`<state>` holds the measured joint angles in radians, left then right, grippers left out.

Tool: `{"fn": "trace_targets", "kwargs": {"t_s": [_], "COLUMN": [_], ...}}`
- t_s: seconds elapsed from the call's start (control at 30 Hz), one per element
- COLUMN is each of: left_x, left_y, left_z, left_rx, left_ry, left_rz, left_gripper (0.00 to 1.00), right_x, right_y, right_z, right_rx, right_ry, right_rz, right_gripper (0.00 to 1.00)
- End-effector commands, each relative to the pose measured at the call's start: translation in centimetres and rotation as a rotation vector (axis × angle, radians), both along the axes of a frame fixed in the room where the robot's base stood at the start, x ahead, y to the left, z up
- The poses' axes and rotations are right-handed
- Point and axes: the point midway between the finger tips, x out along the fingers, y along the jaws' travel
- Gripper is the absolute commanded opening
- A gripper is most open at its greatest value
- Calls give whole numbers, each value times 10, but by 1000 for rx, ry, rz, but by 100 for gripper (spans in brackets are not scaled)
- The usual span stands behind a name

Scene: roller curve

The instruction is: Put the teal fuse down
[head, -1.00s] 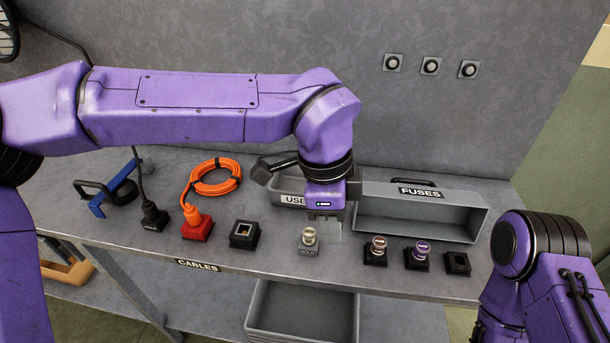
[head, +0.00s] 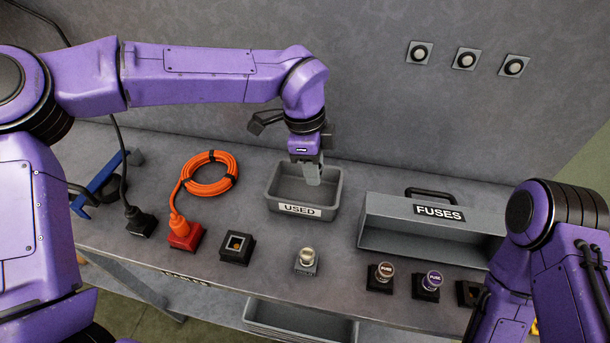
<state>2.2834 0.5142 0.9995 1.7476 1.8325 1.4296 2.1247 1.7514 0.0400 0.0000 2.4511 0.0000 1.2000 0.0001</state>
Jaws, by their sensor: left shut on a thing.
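My left gripper (head: 309,174) is over the USED bin (head: 300,210), pointing down, with its fingertips at about the height of the bin's opening or just inside. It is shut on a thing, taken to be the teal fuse. The fingers hide it, and I see no teal colour. The USED bin is a grey open tray with a white label on its front. I cannot tell whether the held thing touches the bin floor. My right gripper is out of view; only my right arm shows at the right edge.
A pale-capped fuse (head: 306,258) stands in a grey socket in front. A brown fuse (head: 381,274) and a purple fuse (head: 429,283) stand in black sockets. An empty black socket (head: 237,247), red plug (head: 183,233), orange cable (head: 210,174) and FUSES box (head: 400,236) are nearby.

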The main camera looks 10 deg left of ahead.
Motion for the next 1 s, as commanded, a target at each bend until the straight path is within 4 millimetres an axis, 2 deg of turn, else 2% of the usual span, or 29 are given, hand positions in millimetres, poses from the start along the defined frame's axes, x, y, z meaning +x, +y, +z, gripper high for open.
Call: {"fn": "trace_targets", "kwargs": {"t_s": [0.03,0.1,0.27,0.4,0.5,0.77,1.0], "left_x": [6,13,21,33,32,32,32], "left_y": [5,10,16,25,24,24,24], "left_z": [-17,-27,-38,-57,-84,-84,-92], "left_rx": [1,1,1,1,1,1,0], "left_ry": [4,3,2,3,2,1,1], "left_rz": [0,-2,-3,-1,-4,-4,-4], "left_gripper": [0,0,0,0,0,0,0], "right_x": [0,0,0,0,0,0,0], "right_y": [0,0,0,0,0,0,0], "right_z": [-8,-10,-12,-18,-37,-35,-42], "right_rx": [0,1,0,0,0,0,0], "right_ry": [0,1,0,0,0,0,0], "right_rz": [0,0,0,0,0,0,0], "right_gripper": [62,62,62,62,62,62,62]}}
